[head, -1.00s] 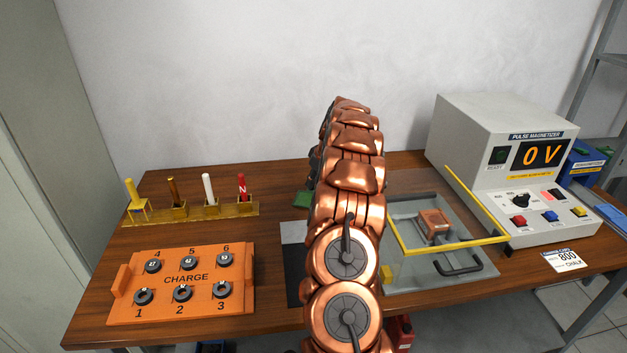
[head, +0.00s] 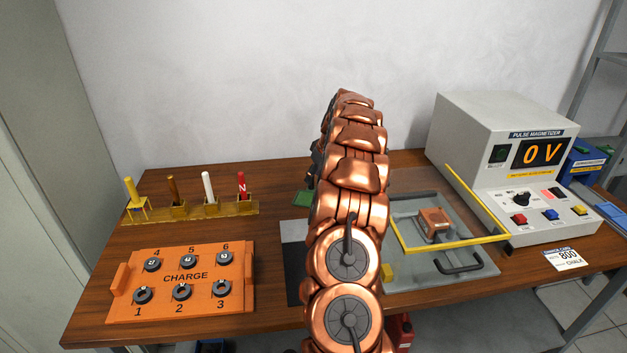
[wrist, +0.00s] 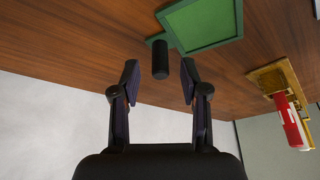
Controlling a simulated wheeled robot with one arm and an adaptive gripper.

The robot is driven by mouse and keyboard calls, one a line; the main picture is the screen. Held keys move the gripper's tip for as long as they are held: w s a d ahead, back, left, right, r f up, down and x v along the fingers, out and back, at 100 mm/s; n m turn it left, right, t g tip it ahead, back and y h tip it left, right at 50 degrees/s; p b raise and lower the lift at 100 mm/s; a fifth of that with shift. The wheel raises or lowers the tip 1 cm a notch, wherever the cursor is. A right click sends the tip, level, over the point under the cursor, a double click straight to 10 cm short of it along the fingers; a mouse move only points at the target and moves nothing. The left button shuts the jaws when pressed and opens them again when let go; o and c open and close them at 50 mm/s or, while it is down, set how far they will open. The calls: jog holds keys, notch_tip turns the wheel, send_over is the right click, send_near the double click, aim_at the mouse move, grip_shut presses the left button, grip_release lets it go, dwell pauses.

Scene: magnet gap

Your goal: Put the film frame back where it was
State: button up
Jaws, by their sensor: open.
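The film frame is a green square frame with a green sheet (wrist: 205,22) and a black handle (wrist: 160,60). It is on the wooden table at the top of the wrist view. In the head view only a green piece (head: 303,198) of it shows left of my arm. My gripper (wrist: 159,82) is open, with one finger on each side of the line of the handle. The handle's near end lies just beyond or between the fingertips; I cannot tell exactly. Nothing is clamped. My arm hides the gripper in the head view.
A brass rack (head: 240,208) holds several coloured sticks, including a red one (head: 242,187). An orange CHARGE board (head: 185,308) is at front left. A grey tray (head: 465,282) with a yellow-edged guard (head: 455,245) and the pulse magnetizer (head: 470,130) stand right.

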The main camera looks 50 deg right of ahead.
jog(key=b+v, duration=0.1)
jog(key=v, duration=0.9)
jog(key=shift+b, duration=0.35)
jog(key=s+a+r+g+y, duration=0.1)
jog(key=s+a, duration=0.1)
jog(key=a, duration=1)
jog(key=s+a+r+n+g, duration=0.1)
jog(key=s+a+r, duration=0.1)
jog(key=a, duration=0.9)
jog(key=s+a+r+g+y, duration=0.1)
jog(key=s+a, duration=0.1)
jog(key=a, duration=1)
jog(key=s+a+f+g, duration=0.2)
jog(key=s+a, duration=0.8)
jog(key=s, duration=0.2)
jog(key=s+a+f+h, duration=0.1)
jog(key=s+f, duration=0.1)
jog(key=s, duration=0.6)
jog(key=s+a+f+m+g+h, duration=0.1)
jog(key=s+a+f, duration=0.1)
jog(key=s, duration=0.7)
jog(key=shift+s+f+m, duration=0.2)
jog(key=shift+f+m, duration=0.1)
jog(key=shift+f, duration=0.35)
